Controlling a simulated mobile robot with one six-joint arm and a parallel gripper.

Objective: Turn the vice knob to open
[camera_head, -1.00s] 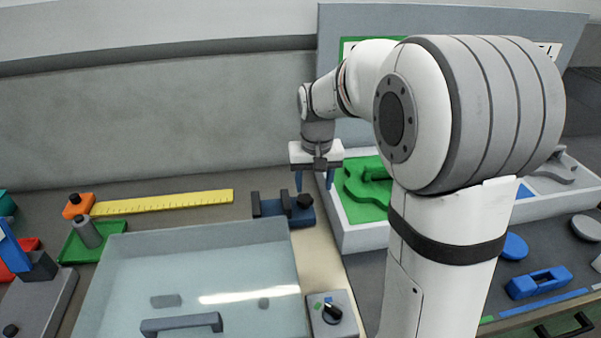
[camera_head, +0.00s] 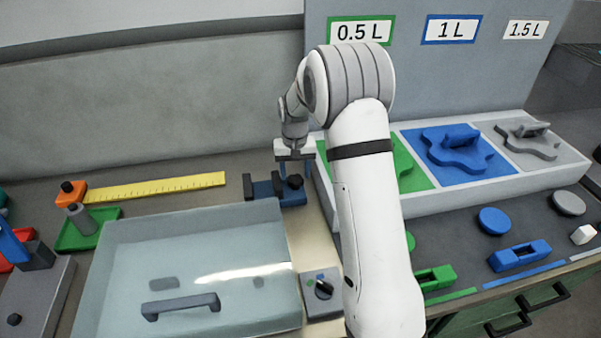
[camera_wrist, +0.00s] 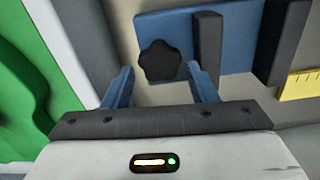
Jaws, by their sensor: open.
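The vice (camera_head: 263,190) is a blue base with dark upright jaws, behind the clear-lidded box. Its black lobed knob (camera_head: 295,181) is at the right end. In the wrist view the knob (camera_wrist: 159,60) lies ahead of my gripper, between the lines of its two blue fingers, against the blue vice body (camera_wrist: 180,28). The dark jaws (camera_wrist: 207,48) stand to its right there. My gripper (camera_wrist: 160,75) is open and empty, with one finger on each side of the knob. In the head view my gripper (camera_head: 294,170) is right above the knob. Contact cannot be told.
A clear-lidded box (camera_head: 200,265) with a grey handle is in front of the vice. A rotary switch panel (camera_head: 321,292) is at its right. A white tray (camera_head: 440,205) with green, blue and grey sections stands right. A yellow ruler (camera_head: 155,188) lies left.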

